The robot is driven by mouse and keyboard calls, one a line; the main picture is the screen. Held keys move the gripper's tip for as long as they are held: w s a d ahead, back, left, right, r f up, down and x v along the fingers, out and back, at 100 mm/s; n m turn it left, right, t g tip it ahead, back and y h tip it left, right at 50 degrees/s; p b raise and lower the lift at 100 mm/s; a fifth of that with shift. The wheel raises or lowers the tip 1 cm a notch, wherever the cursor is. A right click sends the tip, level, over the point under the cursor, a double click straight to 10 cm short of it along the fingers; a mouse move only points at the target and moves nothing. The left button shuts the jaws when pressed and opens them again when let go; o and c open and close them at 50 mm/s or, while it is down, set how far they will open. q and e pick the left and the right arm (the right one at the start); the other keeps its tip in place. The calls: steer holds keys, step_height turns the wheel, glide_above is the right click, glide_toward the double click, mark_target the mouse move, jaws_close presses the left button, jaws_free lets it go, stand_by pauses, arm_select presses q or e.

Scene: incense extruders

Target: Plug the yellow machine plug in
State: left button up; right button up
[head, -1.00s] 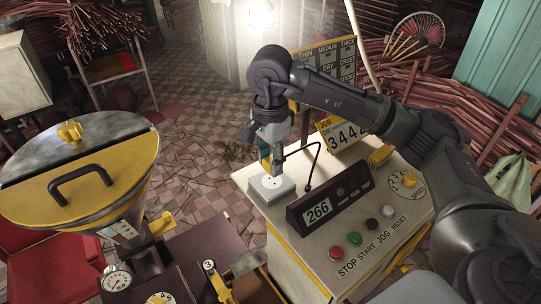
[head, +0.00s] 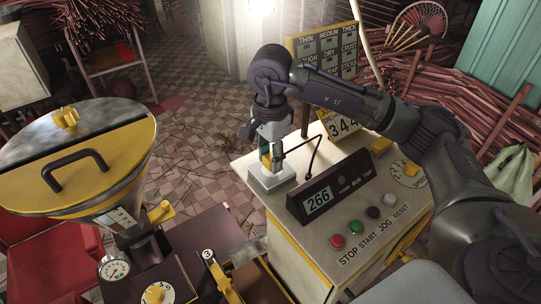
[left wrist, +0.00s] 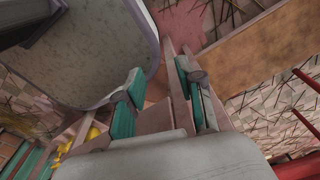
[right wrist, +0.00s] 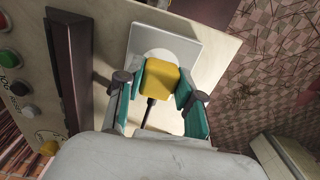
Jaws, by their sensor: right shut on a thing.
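The yellow plug (right wrist: 158,78) is between the fingers of my right gripper (right wrist: 155,92), which is shut on it. Its dark cord trails back toward my wrist in the right wrist view. The plug's front end is over the round face of the pale square socket box (right wrist: 187,50), at or very near it. I cannot tell whether its pins are in. In the head view my right gripper (head: 272,153) points down over the socket box (head: 284,184), on the machine's top. My left gripper (left wrist: 160,88) is open and empty in the left wrist view.
A dark display panel (head: 338,183) reading 266 stands right beside the socket box, with a cord arching above it. Several buttons (head: 355,227) line the machine's front. A yellow-lidded hopper (head: 95,170) stands at left. Checkered floor (head: 190,120) lies behind.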

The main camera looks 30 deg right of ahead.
mark_target(270, 157)
steer(key=shift+b, duration=0.75)
stand_by(1.5)
steer(key=shift+f+b, duration=0.65)
steer(key=o, duration=1.2)
steer(key=shift+o, duration=0.2)
steer(key=shift+r, duration=0.15)
step_height(270, 157, up, 12)
